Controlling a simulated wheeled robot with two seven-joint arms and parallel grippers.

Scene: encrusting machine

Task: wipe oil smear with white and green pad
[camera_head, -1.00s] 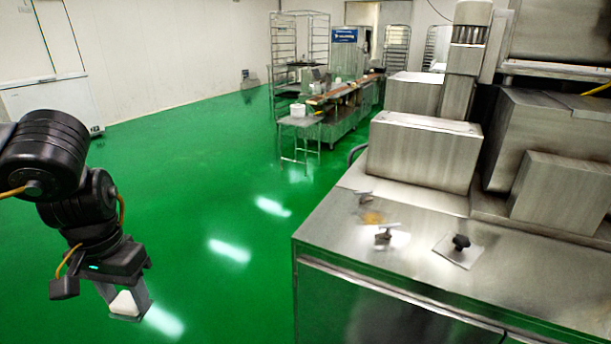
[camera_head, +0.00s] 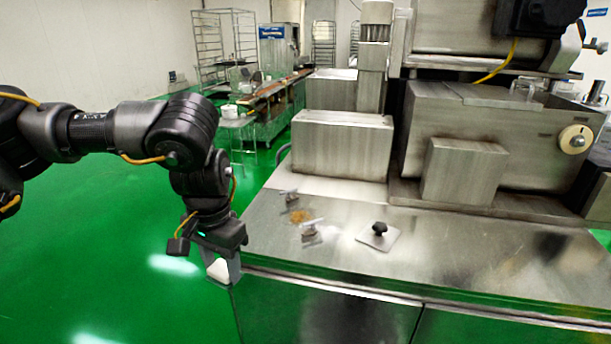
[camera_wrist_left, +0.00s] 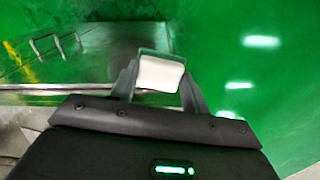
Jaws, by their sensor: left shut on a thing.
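The pad (camera_head: 217,269) is a small white block between the fingers of my left gripper (camera_head: 224,276). In the left wrist view the pad (camera_wrist_left: 160,74) shows white with a green edge along its top, and the gripper is shut on it. The gripper hangs just off the left front corner of the steel counter (camera_head: 350,262), apart from it in the head view. The oil smear (camera_head: 299,216) is a small orange-brown patch on the counter's left part, up and right of the gripper. A yellow streak (camera_wrist_left: 12,50) shows in the left wrist view. My right gripper is not in view.
Two small metal handle-like pieces (camera_head: 310,232) stand beside the smear. Steel machine boxes (camera_head: 342,145) stand behind. Green floor (camera_head: 110,230) is clear at left; racks and a conveyor table stand farther back.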

